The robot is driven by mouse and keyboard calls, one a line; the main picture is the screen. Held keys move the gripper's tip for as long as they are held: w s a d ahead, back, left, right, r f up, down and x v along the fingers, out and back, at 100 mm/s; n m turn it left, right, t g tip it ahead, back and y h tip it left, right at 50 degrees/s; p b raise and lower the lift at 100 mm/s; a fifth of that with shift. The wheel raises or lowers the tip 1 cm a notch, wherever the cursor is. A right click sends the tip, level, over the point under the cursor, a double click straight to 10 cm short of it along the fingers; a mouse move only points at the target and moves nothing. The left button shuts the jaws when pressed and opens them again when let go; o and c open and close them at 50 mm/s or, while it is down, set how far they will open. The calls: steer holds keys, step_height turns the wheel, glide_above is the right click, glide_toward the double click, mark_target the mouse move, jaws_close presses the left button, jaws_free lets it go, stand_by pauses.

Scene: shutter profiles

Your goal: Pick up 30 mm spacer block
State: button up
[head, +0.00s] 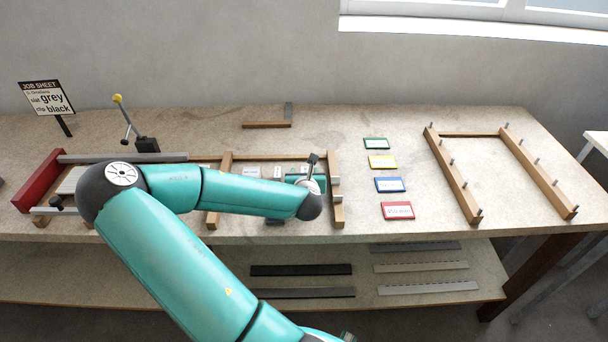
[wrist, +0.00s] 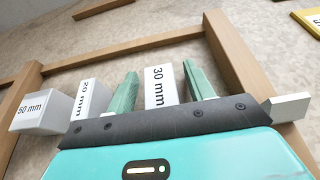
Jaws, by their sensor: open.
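The 30 mm spacer block (wrist: 160,87) is a white block with its label facing up. In the wrist view it sits between the two green fingers of my gripper (wrist: 163,88). The gripper is open, with a finger on each side of the block and small gaps showing. The block's lower end is hidden behind the gripper's dark edge. In the head view my arm covers most of this spot.
The 20 mm block (wrist: 92,97) and 50 mm block (wrist: 42,112) stand to the left. A wooden frame bar (wrist: 235,62) runs close on the right, with a white piece (wrist: 287,107) beside it. Coloured cards (head: 390,184) lie further right on the bench.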

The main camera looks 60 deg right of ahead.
steer(key=shift+s, duration=0.15)
steer(key=c, duration=1.1)
steer(key=shift+r, duration=0.2)
steer(key=shift+c, duration=0.2)
